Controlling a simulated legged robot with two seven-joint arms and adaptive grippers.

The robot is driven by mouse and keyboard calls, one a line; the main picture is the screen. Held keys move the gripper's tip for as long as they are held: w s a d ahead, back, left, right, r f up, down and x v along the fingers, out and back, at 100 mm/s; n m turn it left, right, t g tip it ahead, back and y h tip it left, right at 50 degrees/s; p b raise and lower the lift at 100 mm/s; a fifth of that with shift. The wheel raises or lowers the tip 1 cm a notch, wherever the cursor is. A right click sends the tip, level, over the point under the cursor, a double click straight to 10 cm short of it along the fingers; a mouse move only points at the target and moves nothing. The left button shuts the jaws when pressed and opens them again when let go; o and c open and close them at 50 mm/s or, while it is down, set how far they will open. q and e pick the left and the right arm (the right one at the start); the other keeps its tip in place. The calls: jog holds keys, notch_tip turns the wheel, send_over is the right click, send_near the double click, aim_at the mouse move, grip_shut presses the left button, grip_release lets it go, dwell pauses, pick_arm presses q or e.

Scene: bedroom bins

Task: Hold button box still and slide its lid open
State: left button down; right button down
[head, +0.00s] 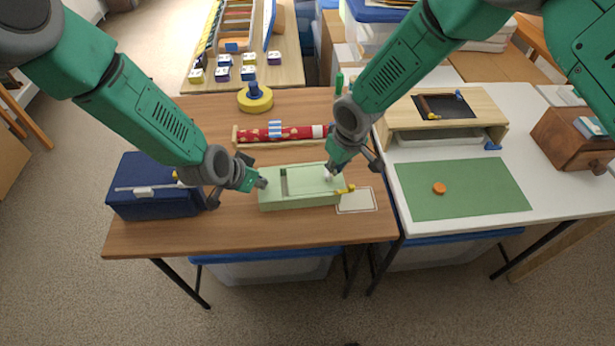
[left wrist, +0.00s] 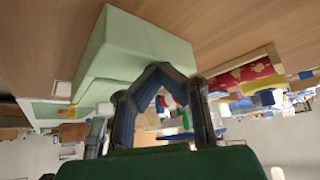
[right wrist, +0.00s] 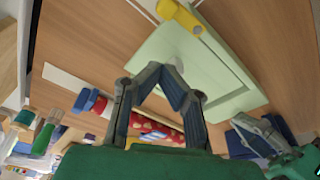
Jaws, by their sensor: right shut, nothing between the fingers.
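The pale green button box (head: 300,201) lies on the brown table. Its lid (head: 307,180) has a small white knob (head: 328,176), and a dark narrow gap (head: 284,182) shows near the left end. A yellow piece (head: 345,189) sits at the box's right end; it also shows in the right wrist view (right wrist: 180,16). My left gripper (head: 263,183) is at the box's left end, its fingertips together close against the wall in the left wrist view (left wrist: 160,70). My right gripper (head: 330,173) is shut and empty, its tips beside the knob (right wrist: 177,63); contact is unclear.
A navy case (head: 155,200) stands left of the box. A red patterned roll (head: 290,134) lies behind it, with a yellow round thing (head: 255,98) further back. A pale card (head: 356,201) lies right of the box. A white table (head: 530,180) adjoins on the right.

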pick_arm(q)
jog(key=shift+s+f, duration=0.15)
pick_arm(e)
jog(key=shift+w+d+f, duration=0.1)
jog(key=shift+d, duration=2.65)
dwell(1.0)
jog(key=shift+a, duration=0.15)
jog(key=shift+a+r, duration=0.55)
notch_tip(320, 180, up, 7)
dwell(0.9)
dwell(0.3)
